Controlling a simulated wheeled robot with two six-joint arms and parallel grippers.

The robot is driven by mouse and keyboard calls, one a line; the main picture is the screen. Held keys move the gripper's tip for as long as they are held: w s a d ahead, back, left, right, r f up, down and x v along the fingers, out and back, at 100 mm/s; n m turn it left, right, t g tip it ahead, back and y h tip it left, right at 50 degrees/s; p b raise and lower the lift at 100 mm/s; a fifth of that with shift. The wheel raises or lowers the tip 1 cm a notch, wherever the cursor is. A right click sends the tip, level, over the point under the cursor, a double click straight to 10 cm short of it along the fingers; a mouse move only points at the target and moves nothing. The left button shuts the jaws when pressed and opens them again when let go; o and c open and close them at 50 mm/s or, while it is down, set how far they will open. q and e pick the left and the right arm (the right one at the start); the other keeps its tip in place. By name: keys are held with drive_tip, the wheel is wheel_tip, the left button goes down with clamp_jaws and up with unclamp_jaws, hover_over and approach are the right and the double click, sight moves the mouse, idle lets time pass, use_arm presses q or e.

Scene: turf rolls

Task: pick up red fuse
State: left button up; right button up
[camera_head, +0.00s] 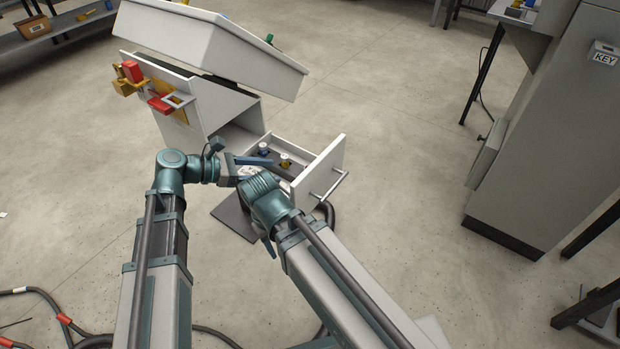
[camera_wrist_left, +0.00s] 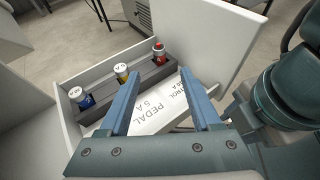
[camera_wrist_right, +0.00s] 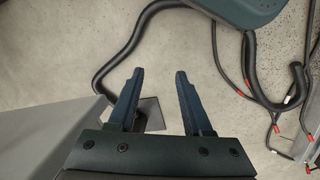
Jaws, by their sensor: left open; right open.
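The red fuse (camera_wrist_left: 158,52) stands upright in a dark holder in an open drawer, farthest along the row in the left wrist view. A yellow fuse (camera_wrist_left: 122,72) and a blue fuse (camera_wrist_left: 82,98) stand in the same row. In the head view, I cannot clearly make out the red fuse. My left gripper (camera_wrist_left: 162,75) is open and empty over the drawer, with the red fuse ahead of and between its fingertips, apart from them. It also shows in the head view (camera_head: 256,161). My right gripper (camera_wrist_right: 160,74) is open and empty, facing the floor.
The drawer (camera_head: 326,164) juts from a white cabinet (camera_head: 228,106) and has a handle in front. A printed sheet (camera_wrist_left: 160,112) lies in it. Red and yellow parts (camera_head: 135,72) are on the cabinet's side. A grey cabinet (camera_head: 550,130) stands right. Hoses (camera_wrist_right: 125,62) lie on the floor.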

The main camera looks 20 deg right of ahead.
use_arm(q)
drive_tip(key=b+x, duration=0.1)
drive_tip(key=x, duration=0.3)
drive_tip(key=shift+d+f, duration=0.2)
drive_tip(key=shift+d, duration=0.15)
drive_tip(key=shift+d, duration=0.1)
drive_tip(key=b+x, duration=0.2)
drive_tip(key=x, duration=0.3)
drive_tip(key=shift+w+f, duration=0.1)
drive_tip(key=shift+f, duration=0.05)
drive_tip(key=shift+c, duration=0.2)
clamp_jaws()
